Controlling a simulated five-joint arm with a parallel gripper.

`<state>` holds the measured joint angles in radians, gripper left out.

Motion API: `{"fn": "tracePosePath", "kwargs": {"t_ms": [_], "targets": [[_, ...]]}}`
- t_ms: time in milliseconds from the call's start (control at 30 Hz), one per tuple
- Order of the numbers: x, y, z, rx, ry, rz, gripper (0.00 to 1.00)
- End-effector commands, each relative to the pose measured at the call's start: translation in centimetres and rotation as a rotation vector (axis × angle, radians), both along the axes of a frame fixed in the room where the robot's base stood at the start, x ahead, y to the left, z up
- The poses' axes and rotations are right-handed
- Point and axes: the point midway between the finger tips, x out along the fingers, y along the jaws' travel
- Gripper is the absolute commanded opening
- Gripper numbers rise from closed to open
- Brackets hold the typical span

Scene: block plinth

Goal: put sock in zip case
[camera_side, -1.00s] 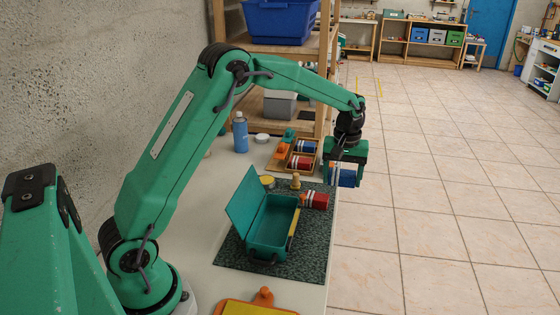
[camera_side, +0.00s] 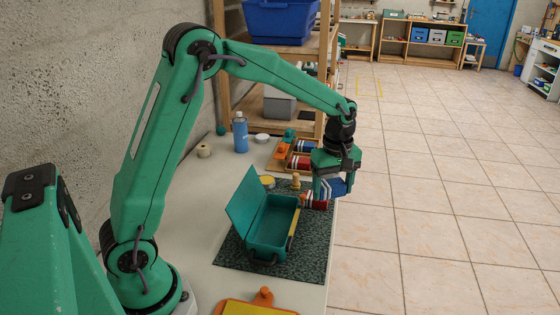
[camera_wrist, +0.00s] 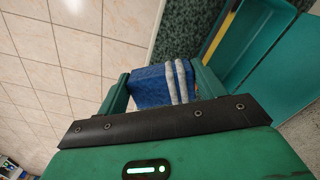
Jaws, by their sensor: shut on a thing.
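A rolled blue sock with white stripes (camera_side: 334,187) is between the fingers of my gripper (camera_side: 333,180), above the right edge of the table in the side view. My gripper is shut on it; the wrist view shows the sock (camera_wrist: 150,86) between the two green fingers. The teal zip case (camera_side: 270,228) lies on a dark speckled mat (camera_side: 310,255) with its lid up on the left. It is open and looks empty inside. The case also shows at the upper right of the wrist view (camera_wrist: 250,45), apart from the sock.
A red rolled sock (camera_side: 308,203) lies by the case, partly behind my gripper. A wooden peg (camera_side: 296,181) and a yellow round tin (camera_side: 267,181) stand behind the case.

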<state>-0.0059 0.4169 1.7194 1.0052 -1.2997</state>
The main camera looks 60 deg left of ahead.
Motion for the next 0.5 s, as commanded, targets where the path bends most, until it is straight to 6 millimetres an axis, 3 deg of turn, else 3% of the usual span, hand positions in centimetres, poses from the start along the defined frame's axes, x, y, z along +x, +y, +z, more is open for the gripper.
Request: {"fn": "tracePosePath", "kwargs": {"t_ms": [500], "targets": [[-7.5,-2.7,0.3,0.000,-0.001,0.512,0.47]]}}
